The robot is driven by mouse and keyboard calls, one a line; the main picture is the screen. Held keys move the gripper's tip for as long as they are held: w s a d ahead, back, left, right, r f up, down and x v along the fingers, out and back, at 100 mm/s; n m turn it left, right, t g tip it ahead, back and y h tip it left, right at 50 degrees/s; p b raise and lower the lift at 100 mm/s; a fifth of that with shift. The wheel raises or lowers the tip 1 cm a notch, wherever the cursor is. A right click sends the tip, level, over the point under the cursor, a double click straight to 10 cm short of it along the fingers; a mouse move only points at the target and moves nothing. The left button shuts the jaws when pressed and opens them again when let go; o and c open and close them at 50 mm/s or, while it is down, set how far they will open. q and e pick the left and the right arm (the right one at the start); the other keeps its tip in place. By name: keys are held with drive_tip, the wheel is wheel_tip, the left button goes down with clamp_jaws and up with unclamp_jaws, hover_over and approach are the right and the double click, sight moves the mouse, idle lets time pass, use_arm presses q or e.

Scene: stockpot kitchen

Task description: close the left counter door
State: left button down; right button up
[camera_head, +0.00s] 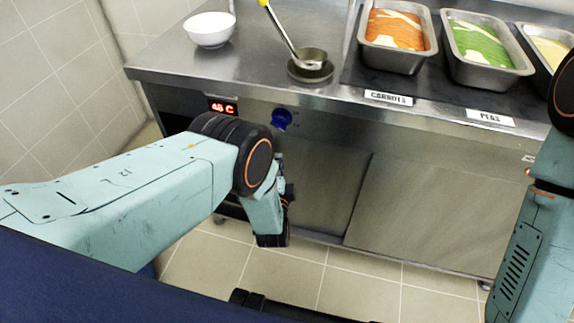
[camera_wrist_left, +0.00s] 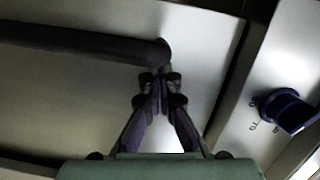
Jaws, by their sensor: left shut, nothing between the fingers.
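The left counter door (camera_head: 321,190) is a plain steel panel below the blue knob, partly hidden by my left arm; how far it stands open is hard to tell. My left gripper (camera_wrist_left: 160,82) is shut and empty in the left wrist view, its tips close to the end of a dark round bar (camera_wrist_left: 85,42) in front of pale metal. I cannot tell whether they touch. In the head view my left wrist hangs in front of the counter and its fingers are mostly hidden. My right arm shows at the right edge, its gripper out of view.
The blue knob (camera_head: 281,119) sits beside the red display (camera_head: 223,108); the knob also shows in the left wrist view (camera_wrist_left: 288,110). A white bowl (camera_head: 209,29), ladle (camera_head: 308,60) and food pans (camera_head: 397,58) stand on the counter. Tiled floor lies below.

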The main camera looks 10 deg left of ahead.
use_arm(q)
drive_tip(key=shift+a, duration=0.15)
drive_tip(key=a+b, duration=0.3)
drive_tip(key=a, duration=2.6)
drive_tip(key=shift+w, duration=0.45)
use_arm(e)
drive_tip(key=shift+f, duration=1.85)
use_arm(q)
drive_tip(key=shift+a, duration=0.2)
drive_tip(key=shift+d+r, duration=0.1)
use_arm(e)
drive_tip(key=shift+d, duration=0.1)
